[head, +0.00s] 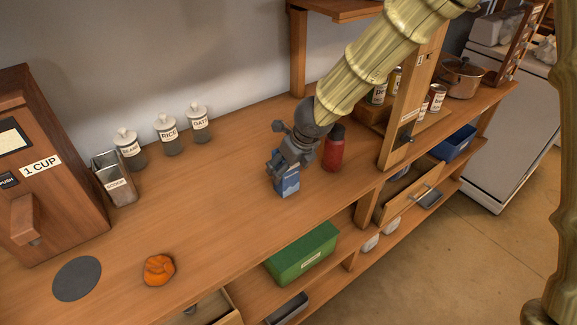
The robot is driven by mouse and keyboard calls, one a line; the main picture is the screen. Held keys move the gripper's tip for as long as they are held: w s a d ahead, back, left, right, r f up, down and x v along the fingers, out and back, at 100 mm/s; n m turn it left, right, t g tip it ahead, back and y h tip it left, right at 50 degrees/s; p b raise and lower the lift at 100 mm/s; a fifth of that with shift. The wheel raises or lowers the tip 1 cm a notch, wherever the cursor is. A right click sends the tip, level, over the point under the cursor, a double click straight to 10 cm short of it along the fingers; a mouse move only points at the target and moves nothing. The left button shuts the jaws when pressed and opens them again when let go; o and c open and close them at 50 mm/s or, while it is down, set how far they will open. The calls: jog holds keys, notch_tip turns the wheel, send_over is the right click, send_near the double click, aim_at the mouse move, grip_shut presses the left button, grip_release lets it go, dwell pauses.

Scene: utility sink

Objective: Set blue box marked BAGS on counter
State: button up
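A small blue box (289,184) with a pale marking is upright at the counter (215,215), right of the middle of its top. The lettering is too small to read. My gripper (284,165) is right at the box's top and covers its upper part. The fingers seem to be around the top of the box, but their closure is hidden by the gripper body. The box's base looks to be at the counter surface; I cannot tell whether it bears on it.
A red bottle (334,152) stands close right of my gripper. Lidded jars (166,133) line the wall. An orange cloth-like item (159,269) and dark disc (77,279) lie front left. A green bin (301,254) is on the shelf below. The counter's middle is clear.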

jog(key=v, duration=1.2)
jog(key=shift+b, duration=0.35)
